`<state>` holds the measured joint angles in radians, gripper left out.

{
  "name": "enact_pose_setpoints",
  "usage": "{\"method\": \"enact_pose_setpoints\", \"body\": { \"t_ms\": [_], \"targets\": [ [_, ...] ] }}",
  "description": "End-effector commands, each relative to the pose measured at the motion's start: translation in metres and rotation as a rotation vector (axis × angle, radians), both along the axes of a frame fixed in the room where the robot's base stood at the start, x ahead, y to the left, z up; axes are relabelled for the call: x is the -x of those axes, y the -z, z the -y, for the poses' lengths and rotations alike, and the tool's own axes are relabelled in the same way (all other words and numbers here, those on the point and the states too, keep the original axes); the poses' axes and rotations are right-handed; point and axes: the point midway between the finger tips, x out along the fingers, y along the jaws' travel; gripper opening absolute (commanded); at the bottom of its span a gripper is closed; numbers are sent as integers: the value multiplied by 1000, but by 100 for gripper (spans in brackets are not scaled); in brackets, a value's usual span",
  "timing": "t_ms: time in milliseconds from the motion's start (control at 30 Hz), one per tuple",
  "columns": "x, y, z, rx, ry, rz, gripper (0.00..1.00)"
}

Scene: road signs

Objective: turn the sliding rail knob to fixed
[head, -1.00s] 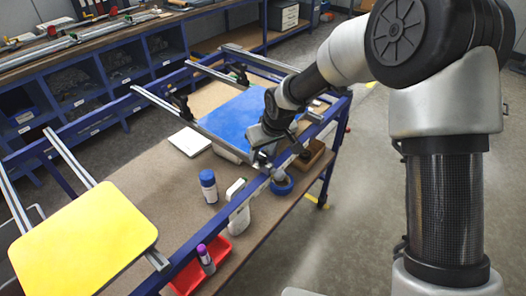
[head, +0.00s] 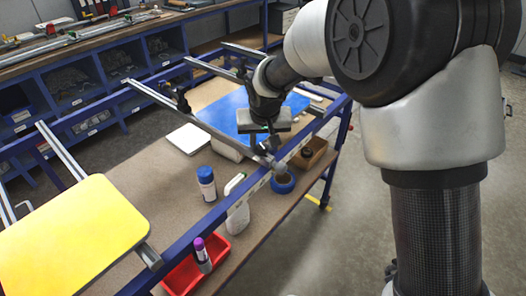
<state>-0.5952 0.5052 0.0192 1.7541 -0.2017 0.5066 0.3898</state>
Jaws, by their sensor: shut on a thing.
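My gripper (head: 264,150) points down over the near end of a metal sliding rail (head: 218,135), by the blue frame's front bar. It is shut on a small dark part at that rail end, which looks like the sliding rail knob. The fingers and gripper body hide most of the knob, so its setting cannot be read. A blue sign plate (head: 229,112) lies just behind my gripper. Black clamps (head: 182,101) show on the rails further back.
A yellow sign (head: 75,240) lies at the lower left. Below the front bar (head: 190,238) are a blue-capped bottle (head: 206,184), a white spray bottle (head: 238,208), a red bin (head: 185,275), blue tape (head: 283,182) and a cardboard box (head: 312,155). Open floor lies right.

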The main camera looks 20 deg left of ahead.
Motion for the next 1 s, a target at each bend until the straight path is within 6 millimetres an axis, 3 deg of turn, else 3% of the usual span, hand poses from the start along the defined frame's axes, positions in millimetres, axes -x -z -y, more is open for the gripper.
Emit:
{"method": "enact_pose_setpoints", "body": {
  "t_ms": [500,1000],
  "targets": [
    [1,1,-4,1,398,0,7],
    [1,0,-5,1,519,-2,7]
  ]
}}
